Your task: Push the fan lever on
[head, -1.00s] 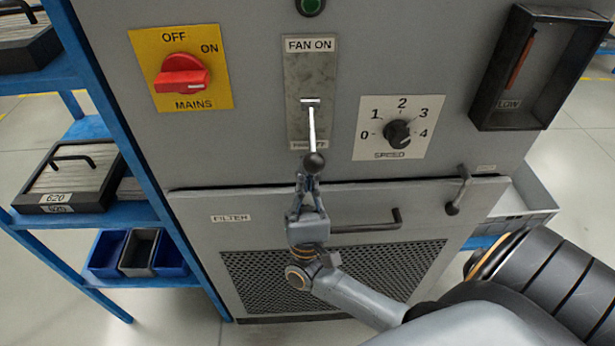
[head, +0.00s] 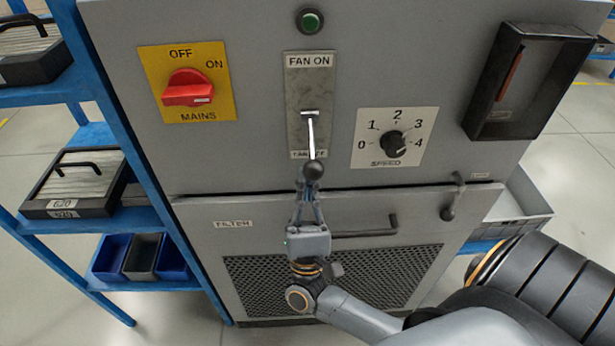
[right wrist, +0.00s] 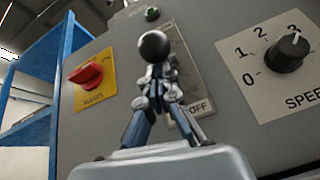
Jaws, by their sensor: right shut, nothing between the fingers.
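The fan lever has a pale stem and a black ball knob (head: 313,170). It comes out of a slot in a metal plate (head: 308,90) labelled FAN ON at the top, and it points down toward the lower label, which is partly covered. My right gripper (head: 309,188) is shut and empty, pointing up, with its fingertips right below the knob. In the right wrist view the knob (right wrist: 154,46) sits just above the closed fingertips (right wrist: 160,74); whether they touch is unclear. My left gripper is in neither view.
A red MAINS switch (head: 187,90) is left of the lever, a SPEED dial (head: 394,144) right, and a green button (head: 310,20) above. The filter door's handle (head: 364,228) and a small latch (head: 451,203) stick out below. A blue shelf (head: 130,219) stands left.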

